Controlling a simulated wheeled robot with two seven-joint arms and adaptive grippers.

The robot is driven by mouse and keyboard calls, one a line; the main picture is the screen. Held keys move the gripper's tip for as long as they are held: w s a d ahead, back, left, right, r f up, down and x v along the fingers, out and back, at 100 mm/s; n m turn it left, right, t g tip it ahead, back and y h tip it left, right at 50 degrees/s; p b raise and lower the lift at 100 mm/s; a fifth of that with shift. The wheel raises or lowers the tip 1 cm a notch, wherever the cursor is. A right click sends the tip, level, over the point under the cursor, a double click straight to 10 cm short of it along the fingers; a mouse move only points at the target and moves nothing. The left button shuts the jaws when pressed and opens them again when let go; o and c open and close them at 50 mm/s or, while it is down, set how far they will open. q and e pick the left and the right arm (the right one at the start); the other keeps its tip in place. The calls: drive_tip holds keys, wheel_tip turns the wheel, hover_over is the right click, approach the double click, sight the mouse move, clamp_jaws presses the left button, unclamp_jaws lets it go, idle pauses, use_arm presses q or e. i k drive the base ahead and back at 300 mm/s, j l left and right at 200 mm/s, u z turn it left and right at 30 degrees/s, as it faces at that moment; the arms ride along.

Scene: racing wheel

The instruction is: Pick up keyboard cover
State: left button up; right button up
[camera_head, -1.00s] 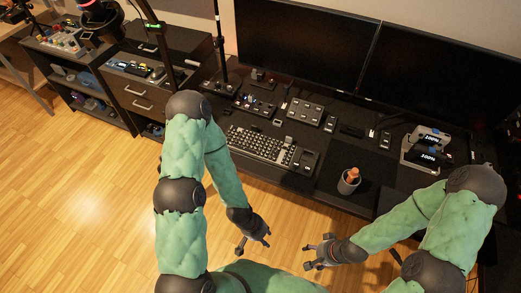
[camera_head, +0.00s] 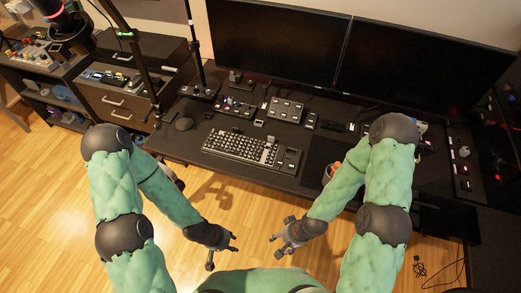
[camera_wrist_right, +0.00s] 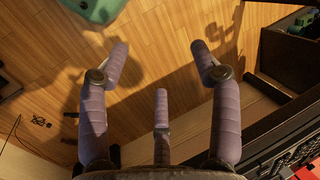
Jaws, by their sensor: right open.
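A dark keyboard (camera_head: 241,147) with grey keys lies on the black desk, left of centre. I cannot make out a separate cover on it. In the right wrist view part of a dark keyed thing, probably the keyboard (camera_wrist_right: 292,160), shows at the bottom right corner. My left gripper (camera_head: 222,251) is open and empty, in front of the desk edge and below the keyboard in the picture. My right gripper (camera_head: 279,244) is open and empty to the right of it, also short of the desk. Its spread fingers show over the floor in the right wrist view (camera_wrist_right: 160,55).
Two monitors (camera_head: 277,50) stand at the back of the black desk (camera_head: 215,172). A cup (camera_head: 328,174) is partly hidden by my right arm. Drawers (camera_head: 118,99) stand left. The floor before the desk is clear.

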sight(441, 217)
drive_tip(key=z, duration=2.1)
